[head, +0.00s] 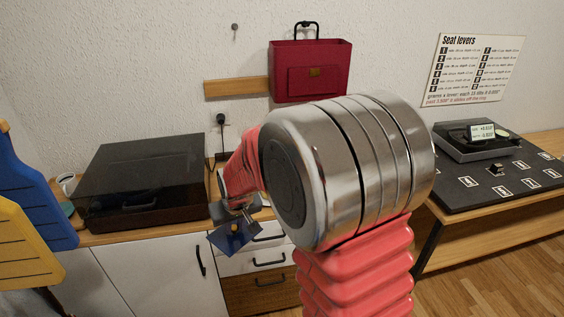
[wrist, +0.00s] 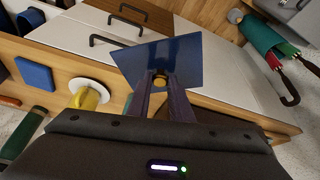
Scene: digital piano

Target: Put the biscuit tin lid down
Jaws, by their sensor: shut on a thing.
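The biscuit tin lid (head: 236,237) is a thin, dark blue, square-cornered plate. It hangs tilted in front of the cabinet drawers in the head view. In the wrist view the lid (wrist: 172,58) stands out beyond my fingers, with a small round yellow knob (wrist: 160,82) between the fingertips. My gripper (wrist: 160,90) is shut on the lid at this knob. In the head view my gripper (head: 243,211) is small and partly hidden by my arm. A blue square block or box (wrist: 36,74) lies on the wooden top in the wrist view; I cannot tell whether it is the tin.
A dark turntable or case (head: 145,175) covers much of the cabinet top. A green umbrella holder (wrist: 262,38) is at right.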

